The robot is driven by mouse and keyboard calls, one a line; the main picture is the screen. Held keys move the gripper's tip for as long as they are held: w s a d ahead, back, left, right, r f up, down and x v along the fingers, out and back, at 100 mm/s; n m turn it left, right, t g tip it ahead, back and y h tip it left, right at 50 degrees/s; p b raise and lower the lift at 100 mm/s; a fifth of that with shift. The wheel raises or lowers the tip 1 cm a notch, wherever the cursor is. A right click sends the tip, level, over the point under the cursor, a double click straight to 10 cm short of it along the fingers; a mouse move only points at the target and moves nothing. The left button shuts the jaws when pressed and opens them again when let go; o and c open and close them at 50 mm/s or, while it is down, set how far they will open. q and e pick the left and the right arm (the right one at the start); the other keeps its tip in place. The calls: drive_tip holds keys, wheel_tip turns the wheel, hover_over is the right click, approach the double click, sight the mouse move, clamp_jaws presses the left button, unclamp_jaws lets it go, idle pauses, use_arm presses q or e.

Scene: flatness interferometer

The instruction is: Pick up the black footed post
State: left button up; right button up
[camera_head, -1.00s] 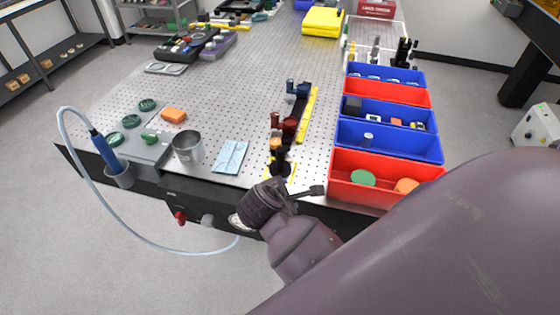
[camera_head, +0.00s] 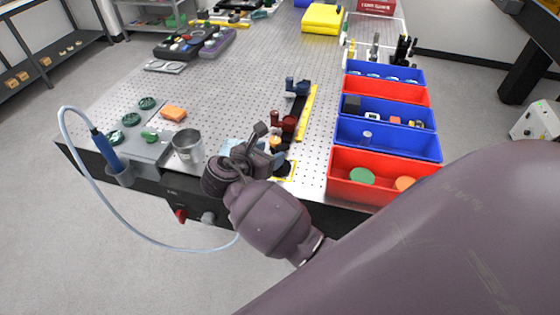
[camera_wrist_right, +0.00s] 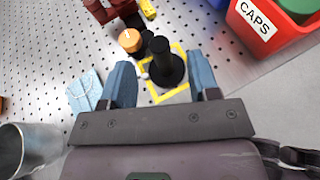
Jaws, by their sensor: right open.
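The black footed post (camera_wrist_right: 164,62) stands on the perforated table inside a yellow square outline (camera_wrist_right: 181,48), seen in the right wrist view. In the head view my arm hides most of it, and its dark foot shows near the yellow mark (camera_head: 290,172). My right gripper (camera_wrist_right: 160,70) is open. Its two blue-grey fingers appear on either side of the post in the wrist view, with nothing held between them; whether they touch it cannot be told. The right gripper also shows in the head view (camera_head: 262,150) over the table's front edge. My left gripper is not in view.
An orange-topped part (camera_wrist_right: 130,40) and dark red mounts (camera_head: 289,124) stand just beyond the post. A red bin (camera_head: 383,163) marked CAPS is to the right. A metal cup (camera_head: 188,146) and a light blue cloth (camera_wrist_right: 85,91) are to the left.

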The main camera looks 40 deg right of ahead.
sight(279, 149)
drive_tip(key=shift+x, duration=2.8)
drive_tip(key=shift+a, duration=0.1)
clamp_jaws()
